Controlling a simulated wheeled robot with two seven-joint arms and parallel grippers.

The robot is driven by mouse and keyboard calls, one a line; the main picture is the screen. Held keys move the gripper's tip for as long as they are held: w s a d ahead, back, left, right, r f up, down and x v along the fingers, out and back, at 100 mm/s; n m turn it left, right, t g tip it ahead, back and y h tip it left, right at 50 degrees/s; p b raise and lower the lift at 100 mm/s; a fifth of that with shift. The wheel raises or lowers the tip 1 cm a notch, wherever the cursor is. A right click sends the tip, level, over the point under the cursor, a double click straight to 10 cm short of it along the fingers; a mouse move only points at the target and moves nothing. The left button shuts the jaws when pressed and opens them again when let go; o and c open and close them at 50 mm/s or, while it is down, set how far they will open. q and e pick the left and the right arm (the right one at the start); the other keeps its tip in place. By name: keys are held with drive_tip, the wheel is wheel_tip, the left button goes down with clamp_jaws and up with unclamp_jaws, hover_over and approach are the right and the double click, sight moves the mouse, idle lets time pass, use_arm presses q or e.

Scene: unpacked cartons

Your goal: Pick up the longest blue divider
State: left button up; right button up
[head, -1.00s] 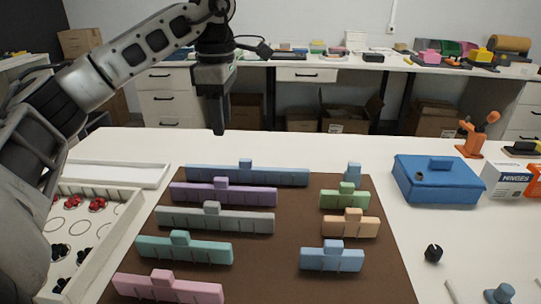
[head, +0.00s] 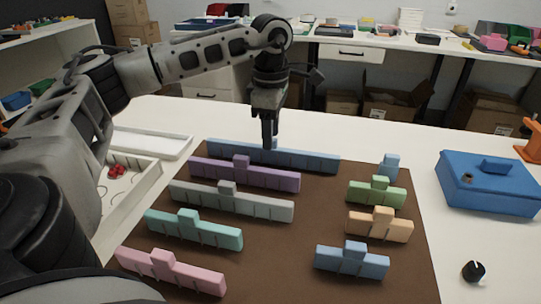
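The longest blue divider (head: 310,160) stands at the far edge of the brown mat (head: 290,250), with its raised knob near the middle. My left gripper (head: 269,143) points down at that knob, and its fingers overlap the knob in this view. I see the fingers edge-on, so I cannot tell whether they are open, shut or touching it. The divider appears to rest on the mat. Shorter blue dividers stand on the right: a medium one (head: 352,263) and a small one (head: 390,166). My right gripper is not in view.
Purple (head: 260,177), grey (head: 235,204), teal (head: 195,230) and pink (head: 172,273) dividers stand in rows in front. Green (head: 376,192) and orange (head: 380,226) ones are at right. A blue box (head: 490,190) and a black knob (head: 473,271) lie right of the mat.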

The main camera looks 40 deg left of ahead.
use_arm(q)
wheel_tip(320, 180, down, 5)
drive_tip(key=shift+s+r+b, duration=0.15)
drive_tip(key=shift+b, duration=0.15)
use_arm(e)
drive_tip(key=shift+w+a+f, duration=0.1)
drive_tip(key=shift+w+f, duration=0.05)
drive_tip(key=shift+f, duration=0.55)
use_arm(q)
clamp_jaws()
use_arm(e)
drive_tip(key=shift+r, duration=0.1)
use_arm(q)
drive_tip(key=shift+r, duration=0.15)
drive_tip(key=r, duration=0.3)
drive_tip(key=shift+s+d+r+p, duration=0.1)
drive_tip(key=shift+d+r+p, duration=0.25)
drive_tip(key=shift+r+p, duration=0.05)
drive_tip(key=s+d+r, duration=0.7)
drive_tip(key=d+r, duration=0.2)
drive_tip(key=d, duration=0.2)
drive_tip(key=shift+s+p, duration=0.15)
drive_tip(key=shift+p, duration=0.3)
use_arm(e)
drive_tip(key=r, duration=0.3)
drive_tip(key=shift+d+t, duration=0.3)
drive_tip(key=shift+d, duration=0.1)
